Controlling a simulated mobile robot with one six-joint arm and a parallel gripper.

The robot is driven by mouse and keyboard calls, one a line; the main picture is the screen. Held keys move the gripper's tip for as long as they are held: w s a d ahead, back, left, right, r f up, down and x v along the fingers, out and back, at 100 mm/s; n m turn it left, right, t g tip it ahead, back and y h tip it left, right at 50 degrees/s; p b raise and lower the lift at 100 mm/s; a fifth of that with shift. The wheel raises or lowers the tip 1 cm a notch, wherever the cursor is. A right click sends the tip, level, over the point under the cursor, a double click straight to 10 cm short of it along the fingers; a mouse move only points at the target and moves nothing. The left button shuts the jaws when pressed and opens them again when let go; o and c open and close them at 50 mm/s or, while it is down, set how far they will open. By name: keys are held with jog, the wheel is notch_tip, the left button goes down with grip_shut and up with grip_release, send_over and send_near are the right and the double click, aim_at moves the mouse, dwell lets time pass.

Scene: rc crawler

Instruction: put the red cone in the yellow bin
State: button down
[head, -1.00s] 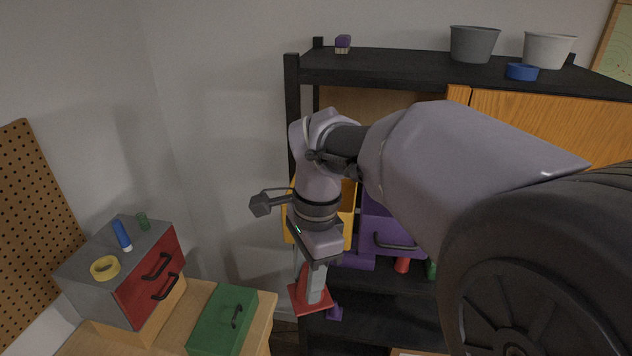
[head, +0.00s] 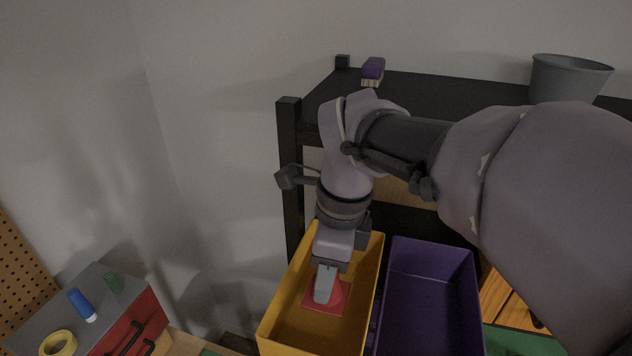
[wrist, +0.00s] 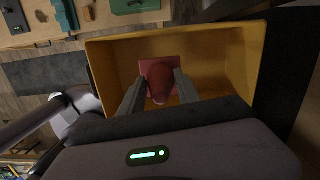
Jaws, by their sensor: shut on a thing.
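The red cone (head: 337,295) with its square base shows inside the outline of the yellow bin (head: 292,335) in the head view. My gripper (head: 325,287) points down over the bin and is shut on the cone. In the wrist view the cone (wrist: 160,80) stands between the two fingers of my gripper (wrist: 160,92), its base toward the bin floor. The yellow bin (wrist: 222,55) surrounds it there. I cannot tell whether the base touches the bin floor. Part of the cone is hidden by the fingers.
A purple bin (head: 430,300) stands right beside the yellow one. A black shelf (head: 420,95) rises behind, with a grey bucket (head: 565,78) and a purple brush (head: 373,70) on top. A grey-and-red drawer box (head: 100,310) is at lower left.

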jog(key=f, duration=0.7)
jog(key=shift+s+a+f+b, duration=0.1)
jog(key=shift+s+f+b, duration=0.25)
jog(key=shift+f, duration=0.05)
jog(key=shift+f, duration=0.1)
jog(key=c, duration=0.9)
grip_release()
jog(key=shift+o, duration=0.2)
jog(key=r, duration=0.4)
jog(key=d+r+p, duration=0.1)
jog(key=r, duration=0.3)
jog(key=r+p, duration=0.1)
jog(key=r, duration=0.3)
jog(key=shift+s+d, duration=0.1)
jog(key=shift+d, duration=0.1)
